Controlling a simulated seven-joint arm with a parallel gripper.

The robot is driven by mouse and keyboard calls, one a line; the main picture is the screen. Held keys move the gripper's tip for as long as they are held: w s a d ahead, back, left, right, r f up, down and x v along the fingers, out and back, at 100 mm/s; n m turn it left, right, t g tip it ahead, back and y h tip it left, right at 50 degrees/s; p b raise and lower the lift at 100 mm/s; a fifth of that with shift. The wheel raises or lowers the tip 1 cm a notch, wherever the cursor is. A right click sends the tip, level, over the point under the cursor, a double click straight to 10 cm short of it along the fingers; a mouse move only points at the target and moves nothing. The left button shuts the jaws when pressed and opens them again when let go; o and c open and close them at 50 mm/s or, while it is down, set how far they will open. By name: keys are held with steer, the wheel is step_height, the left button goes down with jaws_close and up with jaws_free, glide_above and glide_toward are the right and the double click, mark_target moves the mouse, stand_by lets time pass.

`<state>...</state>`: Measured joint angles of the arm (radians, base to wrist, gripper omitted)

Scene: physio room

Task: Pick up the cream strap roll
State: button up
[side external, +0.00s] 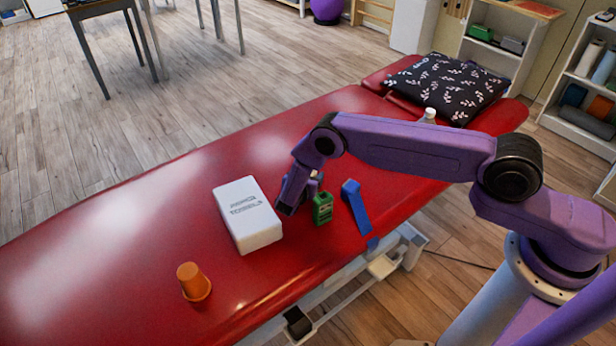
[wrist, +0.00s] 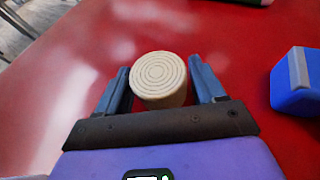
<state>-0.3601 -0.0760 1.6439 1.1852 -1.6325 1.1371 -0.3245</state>
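The cream strap roll (wrist: 158,80) shows in the wrist view with its round, ringed end facing the camera. My gripper (wrist: 162,78) is open, with one blue-grey finger on each side of the roll. A narrow gap shows beside the roll at the fingers, and I see no firm grip on it. The roll cannot be made out clearly there, as my arm and gripper cover that spot.
In the wrist view a blue object (wrist: 296,82) stands right of the fingers. The table's left part is clear.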

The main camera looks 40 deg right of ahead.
steer(key=c, duration=0.6)
steer(key=shift+o, duration=0.2)
steer(key=shift+r, duration=0.15)
